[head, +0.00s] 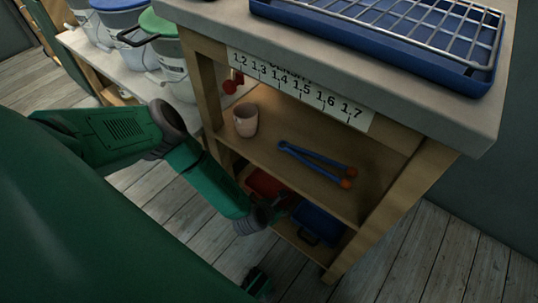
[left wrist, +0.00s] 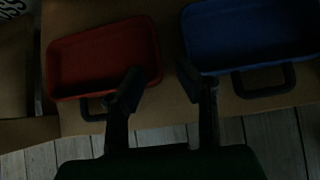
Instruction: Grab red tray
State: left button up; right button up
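The red tray (head: 265,184) lies on the bottom shelf of the wooden workbench, partly hidden behind my left gripper in the head view. The left wrist view shows the red tray (left wrist: 100,58) from above, empty, with a dark handle (left wrist: 92,110) on its near side. My left gripper (head: 284,203) reaches in at the front of that shelf. In the left wrist view its two dark fingers (left wrist: 160,82) stand apart with nothing between them. The left finger overlaps the tray's near right corner in the picture; I cannot tell whether it touches.
A blue tray (head: 318,224) with a dark handle lies right of the red one. The middle shelf (head: 285,165) above holds a cup (head: 245,119) and blue tongs (head: 315,160). A bench leg (head: 395,215) stands at right. Lidded buckets (head: 170,62) stand at back left.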

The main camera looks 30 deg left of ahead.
aim_at(288, 201)
pick_arm(q)
jog(key=shift+w+d+f+b, duration=0.35)
jog(key=shift+w+f+b, duration=0.05)
jog(key=shift+w+f, duration=0.45)
jog(key=shift+w+a+f, duration=0.1)
jog(key=shift+w+a, duration=0.05)
jog(key=w+f+b, duration=0.1)
jog(key=f, duration=0.1)
jog(key=w+a+f+b, duration=0.1)
jog(key=w, duration=0.1)
jog(key=shift+f+b, duration=0.4)
jog(key=shift+w+d+f, duration=0.1)
jog(key=shift+w+d, duration=0.2)
jog(key=shift+d, duration=0.15)
grip_shut()
jog(key=shift+a, duration=0.35)
pick_arm(e)
notch_tip(288, 201, down, 4)
jog(key=shift+a+f, duration=0.1)
jog(key=shift+f, duration=0.1)
